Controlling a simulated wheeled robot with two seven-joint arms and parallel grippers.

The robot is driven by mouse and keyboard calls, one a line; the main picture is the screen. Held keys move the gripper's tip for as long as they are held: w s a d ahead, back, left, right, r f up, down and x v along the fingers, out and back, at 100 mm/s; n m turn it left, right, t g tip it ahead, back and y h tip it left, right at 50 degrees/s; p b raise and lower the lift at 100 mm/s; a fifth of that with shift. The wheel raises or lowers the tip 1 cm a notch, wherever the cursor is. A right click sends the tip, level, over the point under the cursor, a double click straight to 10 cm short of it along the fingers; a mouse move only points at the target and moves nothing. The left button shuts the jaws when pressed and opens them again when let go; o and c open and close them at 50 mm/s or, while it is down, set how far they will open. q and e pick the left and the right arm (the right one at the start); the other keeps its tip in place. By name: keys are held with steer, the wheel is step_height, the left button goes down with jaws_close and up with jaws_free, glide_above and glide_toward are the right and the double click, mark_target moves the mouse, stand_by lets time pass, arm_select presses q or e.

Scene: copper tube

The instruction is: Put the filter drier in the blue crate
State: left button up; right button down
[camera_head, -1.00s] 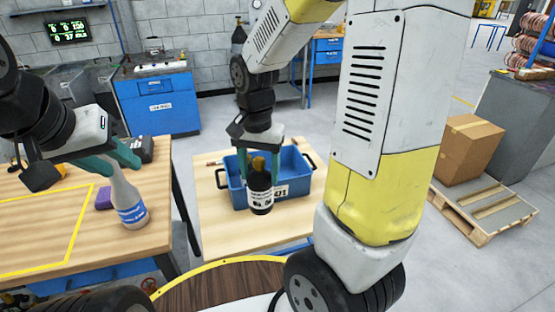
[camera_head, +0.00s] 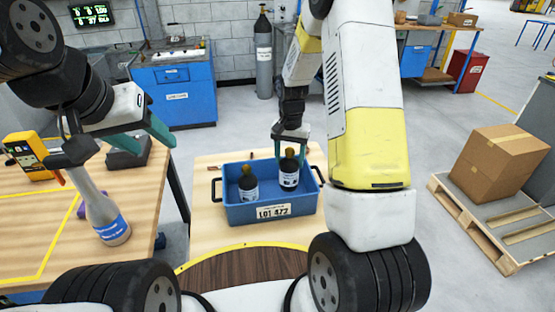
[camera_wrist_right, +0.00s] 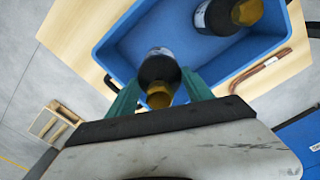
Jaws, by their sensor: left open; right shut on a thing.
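My right gripper (camera_head: 290,135) is shut on a dark cylinder with a brass-coloured top and a white label, the filter drier (camera_head: 289,175). It is upright over the right part of the blue crate (camera_head: 272,212); I cannot tell if it touches the crate floor. In the right wrist view the drier (camera_wrist_right: 158,70) is between the teal fingers (camera_wrist_right: 160,90), inside the crate's outline. A second, similar dark cylinder (camera_head: 248,184) stands in the crate's left part. My left gripper (camera_head: 150,138) is open above the left bench.
The crate stands on a wooden table (camera_head: 215,236). A copper tube (camera_wrist_right: 262,70) lies beside the crate. A cardboard box (camera_head: 500,160) is on a pallet at right.

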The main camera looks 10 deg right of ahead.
mark_target(290, 149)
steer(key=shift+f, duration=2.45)
steer(key=shift+c, duration=2.1)
jaws_free()
steer(key=shift+f, duration=0.1)
step_height(290, 149, up, 12)
steer(key=shift+f, duration=0.1)
steer(key=s+a+r+n+t+y, duration=0.1)
steer(key=s+r+n+t+y, duration=0.2)
steer(key=s+r, duration=1.2)
steer(key=s+a+r+n+t, duration=0.1)
steer(key=s+r+n+t, duration=0.1)
steer(key=s+r, duration=0.3)
steer(key=s+t, duration=0.1)
steer(key=s, duration=0.3)
steer(key=shift+s+a+r+n+h, duration=0.25)
steer(key=shift+a+n+h, duration=0.1)
steer(key=shift+n+h, duration=0.05)
